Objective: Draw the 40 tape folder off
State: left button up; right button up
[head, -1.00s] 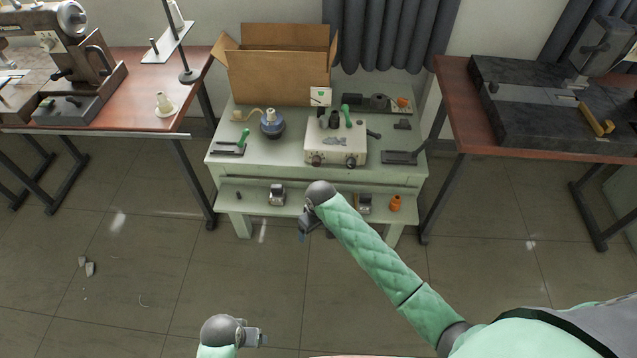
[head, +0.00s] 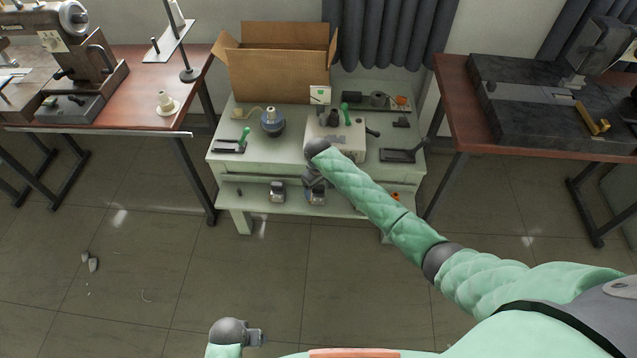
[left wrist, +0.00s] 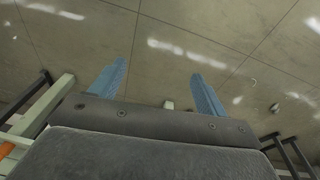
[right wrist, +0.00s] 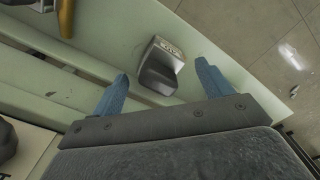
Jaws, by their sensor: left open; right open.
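A grey metal tape folder (right wrist: 160,66) with a small pale marking on top sits on the pale green lower shelf in the right wrist view. I cannot read its number. My right gripper (right wrist: 162,73) is open and empty, its blue fingers spread towards either side of this folder. In the head view my right gripper (head: 315,179) is over the lower shelf, partly hidden by its wrist. Similar metal folders stand there, one at left (head: 277,192) and one by my gripper (head: 316,195). My left gripper (left wrist: 158,85) is open and empty above the floor, far from the shelf.
An orange item (head: 396,196) shows beside my right arm. The floor in front is mostly clear.

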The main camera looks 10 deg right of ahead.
aim_at(318, 193)
notch_tip(318, 193, down, 5)
jog(key=shift+r+p, duration=0.15)
jog(key=shift+p, duration=0.2)
pick_arm(q)
jog(key=f, duration=0.3)
jog(key=shift+s+a+f, duration=0.2)
jog(key=shift+s+f, duration=0.1)
jog(key=shift+s, duration=0.1)
pick_arm(e)
jog(key=shift+f, duration=0.2)
pick_arm(q)
jog(key=shift+r, duration=0.15)
pick_arm(e)
jog(key=shift+r, duration=0.1)
jog(key=c, duration=1)
